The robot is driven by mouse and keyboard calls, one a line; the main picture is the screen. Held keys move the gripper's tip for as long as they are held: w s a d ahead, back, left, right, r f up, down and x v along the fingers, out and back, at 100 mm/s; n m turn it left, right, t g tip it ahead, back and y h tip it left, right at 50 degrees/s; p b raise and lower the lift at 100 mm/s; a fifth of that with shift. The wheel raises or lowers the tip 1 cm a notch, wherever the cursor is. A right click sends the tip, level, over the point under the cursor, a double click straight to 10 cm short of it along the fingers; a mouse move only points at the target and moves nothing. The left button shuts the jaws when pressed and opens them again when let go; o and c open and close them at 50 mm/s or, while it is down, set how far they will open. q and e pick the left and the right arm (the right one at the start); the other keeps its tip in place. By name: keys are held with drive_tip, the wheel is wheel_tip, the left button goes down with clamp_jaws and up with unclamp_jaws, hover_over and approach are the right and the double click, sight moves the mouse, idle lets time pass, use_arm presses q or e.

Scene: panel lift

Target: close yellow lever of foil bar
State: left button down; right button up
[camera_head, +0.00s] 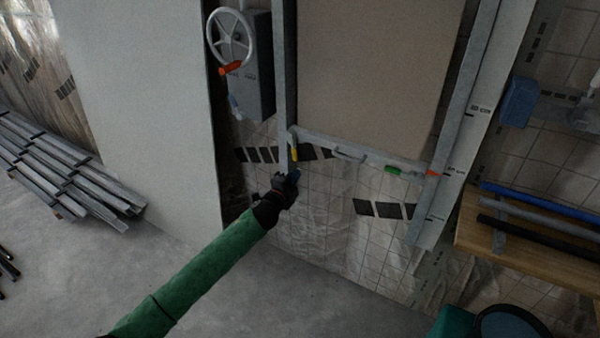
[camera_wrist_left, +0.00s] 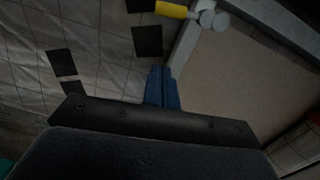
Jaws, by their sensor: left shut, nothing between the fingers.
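The yellow lever (camera_head: 294,153) hangs down at the left end of the grey bar (camera_head: 320,139) that runs along the bottom of the beige panel. My left gripper (camera_head: 296,174) is just below the lever, with its blue fingers shut and empty. In the left wrist view the yellow lever (camera_wrist_left: 172,9) shows at the top edge, next to a round grey fitting (camera_wrist_left: 207,18). The shut blue fingers (camera_wrist_left: 162,88) point toward it with a gap between. I cannot tell the depth of that gap. My right gripper is in neither view.
A green lever (camera_head: 393,170) and an orange tip (camera_head: 433,173) sit at the bar's right end. A grey handwheel (camera_head: 230,37) with an orange handle is at upper left. A wooden bench (camera_head: 475,238) with pipes stands at right. The floor below is clear.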

use_arm(q)
drive_tip(key=shift+v, duration=1.05)
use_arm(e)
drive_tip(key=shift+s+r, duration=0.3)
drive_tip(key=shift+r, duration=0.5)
use_arm(q)
drive_tip(key=shift+w+a, duration=0.1)
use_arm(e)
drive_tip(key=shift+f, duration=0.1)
use_arm(q)
drive_tip(key=s+a+r+n+g+y, duration=0.35)
drive_tip(key=a+n+y, duration=0.4)
drive_tip(key=n, duration=0.35)
drive_tip(key=s+n+g, duration=0.2)
drive_tip(key=s+n, duration=0.1)
drive_tip(key=s, duration=0.6)
drive_tip(key=s+a+f+n+g, duration=0.1)
drive_tip(key=s+f+g, duration=0.2)
drive_tip(key=s, duration=1.1)
drive_tip(key=s+f+n+g+h, duration=0.1)
drive_tip(key=s+f+n+g, duration=0.1)
drive_tip(key=s+f, duration=0.8)
drive_tip(key=s+a+f+n+g, duration=0.1)
drive_tip(key=s+f+g, duration=0.3)
drive_tip(key=s, duration=1.5)
wheel_tip(320, 180, down, 3)
drive_tip(key=shift+a+r+n, duration=0.25)
drive_tip(key=shift+a+n, duration=0.1)
drive_tip(key=shift+n, duration=0.35)
